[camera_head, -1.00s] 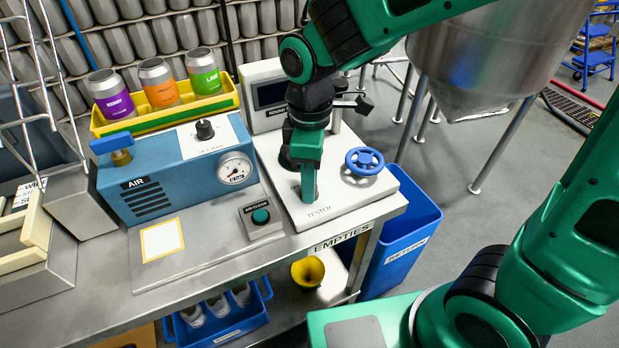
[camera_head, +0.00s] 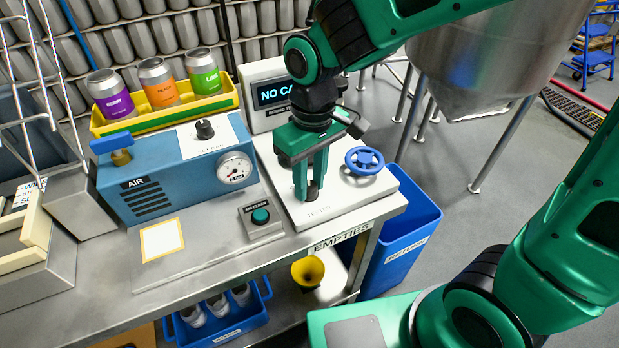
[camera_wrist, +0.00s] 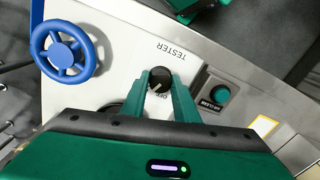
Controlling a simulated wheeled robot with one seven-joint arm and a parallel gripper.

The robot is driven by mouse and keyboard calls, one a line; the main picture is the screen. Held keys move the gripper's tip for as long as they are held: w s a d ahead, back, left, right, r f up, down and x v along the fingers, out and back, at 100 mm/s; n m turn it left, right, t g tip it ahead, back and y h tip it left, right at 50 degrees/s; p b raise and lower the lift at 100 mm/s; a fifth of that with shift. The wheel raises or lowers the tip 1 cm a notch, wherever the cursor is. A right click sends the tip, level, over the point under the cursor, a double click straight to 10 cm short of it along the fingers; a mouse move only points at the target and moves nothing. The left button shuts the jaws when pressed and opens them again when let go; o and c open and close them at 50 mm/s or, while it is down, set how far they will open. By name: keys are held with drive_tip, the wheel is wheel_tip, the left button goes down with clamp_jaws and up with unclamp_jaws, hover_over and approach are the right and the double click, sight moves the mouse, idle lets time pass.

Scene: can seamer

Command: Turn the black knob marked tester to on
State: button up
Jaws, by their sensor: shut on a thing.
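The black tester knob (camera_wrist: 158,79) sits between the two green fingers of my gripper (camera_wrist: 161,82) in the wrist view. The fingers are shut on it. "OFF" and "TESTER" are printed near the knob, and a white line shows on its face. In the head view my gripper (camera_head: 311,196) points down at the white tester panel (camera_head: 290,208), and the knob (camera_head: 313,190) shows between the fingertips. The tester's display (camera_head: 275,93) is lit and reads "NO CA…", the rest hidden behind my arm.
A blue handwheel (camera_head: 364,160) stands right of the knob. A green air-clean button (camera_head: 261,216) is to the left, beside the blue air box (camera_head: 170,185) with its gauge. A yellow tray (camera_head: 118,123) of cans is at the back left.

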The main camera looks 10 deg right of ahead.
sight(312, 183)
drive_tip(key=shift+w+r+m, duration=0.1)
drive_tip(key=shift+w+m, duration=0.15)
drive_tip(key=shift+m, duration=0.15)
drive_tip(key=o, duration=1.1)
drive_tip(key=shift+c, duration=0.2)
drive_tip(key=shift+s, duration=0.1)
wheel_tip(312, 183, up, 11)
drive_tip(key=shift+w+d+f, duration=0.2)
drive_tip(key=shift+d, duration=0.05)
drive_tip(key=s+d+f+m, duration=0.2)
drive_tip(key=d+m, duration=0.4)
drive_tip(key=d, duration=1.3)
drive_tip(key=s+d+f+m, duration=0.2)
drive_tip(key=s+d+m, duration=0.1)
drive_tip(key=s+d, duration=0.3)
drive_tip(key=s+d+f+m, duration=0.2)
drive_tip(key=s+d+m, duration=0.1)
drive_tip(key=s+d, duration=0.3)
drive_tip(key=shift+d+f, duration=0.25)
drive_tip(key=shift+d, duration=0.6)
